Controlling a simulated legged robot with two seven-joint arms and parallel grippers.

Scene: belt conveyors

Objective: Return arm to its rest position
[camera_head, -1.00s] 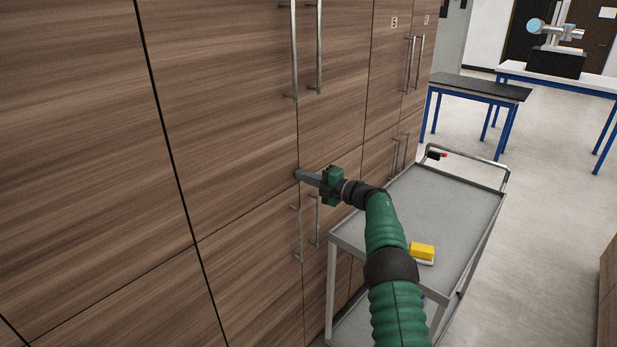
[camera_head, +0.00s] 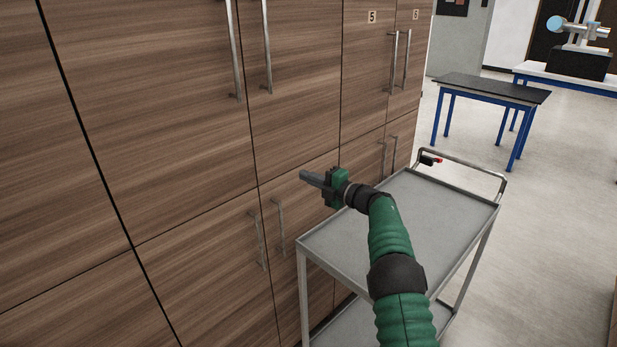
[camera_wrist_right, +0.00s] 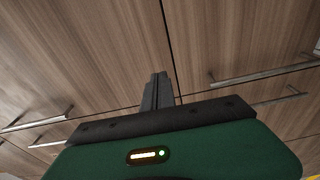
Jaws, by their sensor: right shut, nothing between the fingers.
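My right arm is green and reaches from the bottom of the head view over the cart. My right gripper (camera_head: 305,175) is shut and empty. It points left toward the wooden cabinet doors (camera_head: 120,120), and I cannot tell how wide the gap to them is. In the right wrist view the closed fingers (camera_wrist_right: 158,90) stand together in front of the wooden doors, with nothing between them. My left gripper does not show.
Metal door handles (camera_head: 279,227) stick out of the cabinet. A black-topped table (camera_head: 490,88) stands behind. Open floor lies at the right.

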